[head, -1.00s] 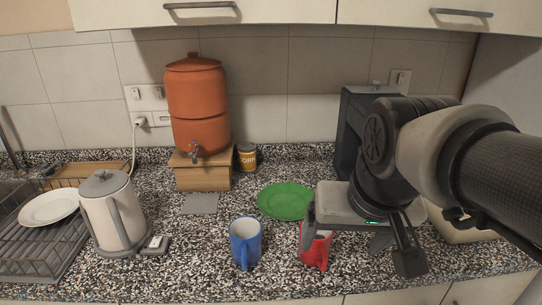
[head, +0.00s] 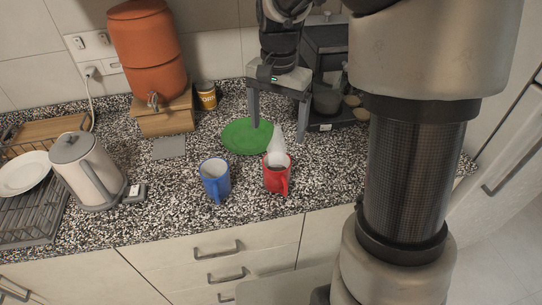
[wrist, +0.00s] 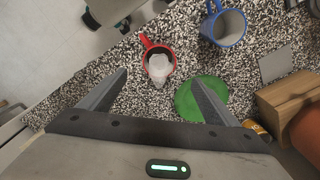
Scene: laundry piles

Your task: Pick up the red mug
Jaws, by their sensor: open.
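The red mug (head: 276,180) stands upright near the front of the counter, its handle toward the front edge. In the wrist view the red mug (wrist: 145,42) lies ahead, between the lines of the fingers. A whitish, pointed thing (head: 276,141) shows right behind the mug's rim; in the wrist view the whitish thing (wrist: 159,70) overlaps the mug's opening. I cannot tell if it is inside. My gripper (head: 278,132) is open and empty, fingers pointing down, behind and above the mug. Its fingers (wrist: 160,78) are spread in the wrist view, apart from the mug.
A blue mug (head: 215,182) stands close left of the red one. A green plate (head: 240,137) lies behind them. A kettle (head: 88,172), dish rack (head: 30,210), orange dispenser (head: 148,52) and jar (head: 207,96) stand left. A dark appliance (head: 325,60) is behind my gripper.

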